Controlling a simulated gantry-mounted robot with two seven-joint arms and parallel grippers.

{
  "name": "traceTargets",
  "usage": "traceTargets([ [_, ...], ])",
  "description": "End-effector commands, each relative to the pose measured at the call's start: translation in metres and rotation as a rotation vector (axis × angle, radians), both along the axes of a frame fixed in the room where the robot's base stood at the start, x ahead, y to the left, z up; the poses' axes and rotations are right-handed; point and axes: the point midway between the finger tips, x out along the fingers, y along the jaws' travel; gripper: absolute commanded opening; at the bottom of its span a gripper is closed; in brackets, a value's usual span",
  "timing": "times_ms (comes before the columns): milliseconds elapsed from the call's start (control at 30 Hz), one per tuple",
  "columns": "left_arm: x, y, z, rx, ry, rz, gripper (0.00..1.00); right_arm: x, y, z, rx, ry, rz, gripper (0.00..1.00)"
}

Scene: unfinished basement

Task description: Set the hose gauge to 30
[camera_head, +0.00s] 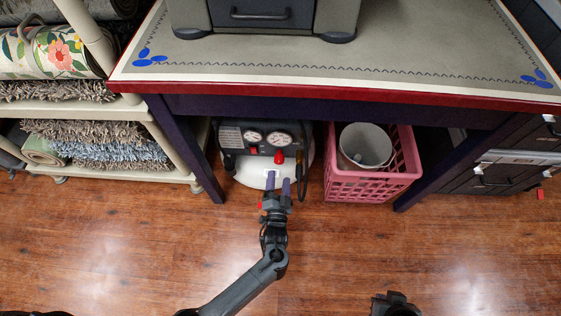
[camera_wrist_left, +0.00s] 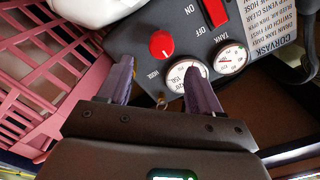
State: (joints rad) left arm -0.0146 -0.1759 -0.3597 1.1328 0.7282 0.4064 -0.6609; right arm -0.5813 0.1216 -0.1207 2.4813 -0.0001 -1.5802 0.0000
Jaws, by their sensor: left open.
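The grey air compressor (camera_head: 231,139) stands on the floor under the table, with a white tank below its panel. Its hose gauge (camera_head: 279,139) is beside the tank gauge (camera_head: 253,137). A red knob (camera_head: 279,158) sits below the hose gauge; it also shows in the left wrist view (camera_wrist_left: 162,44). There the hose gauge (camera_wrist_left: 183,76) is partly covered by one finger, and its needle reading cannot be made out. My left gripper (camera_head: 278,183) is open and empty in front of the panel, its purple fingers pointing at the knob. My right gripper (camera_head: 396,305) is cut off at the bottom edge.
A pink crate (camera_head: 372,187) holding a white bucket (camera_head: 364,146) stands right of the compressor. A black hose (camera_head: 301,172) hangs between them. The table (camera_head: 420,60) overhangs the compressor, with a leg (camera_head: 190,150) on the left. The wooden floor (camera_head: 130,250) in front is clear.

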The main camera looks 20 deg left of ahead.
Motion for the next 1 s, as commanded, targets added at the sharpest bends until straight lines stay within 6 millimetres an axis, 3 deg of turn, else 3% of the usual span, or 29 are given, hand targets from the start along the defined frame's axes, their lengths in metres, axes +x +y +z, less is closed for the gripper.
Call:
traceTargets([
  [300, 0.05, 0.017, -0.004, 0.002, -0.003, 0.001, 0.64, 0.0, -0.001, -0.03, -0.004, -0.001, 0.002, 0.0],
  [500, 0.072, 0.024, -0.003, 0.001, -0.001, 0.001, 0.64, 0.0, -0.001, -0.042, -0.001, 0.001, 0.001, 0.0],
  [1000, 0.083, 0.027, 0.0, 0.001, 0.001, 0.001, 0.64, 0.0, 0.001, -0.045, 0.006, 0.0, -0.004, 0.0],
])
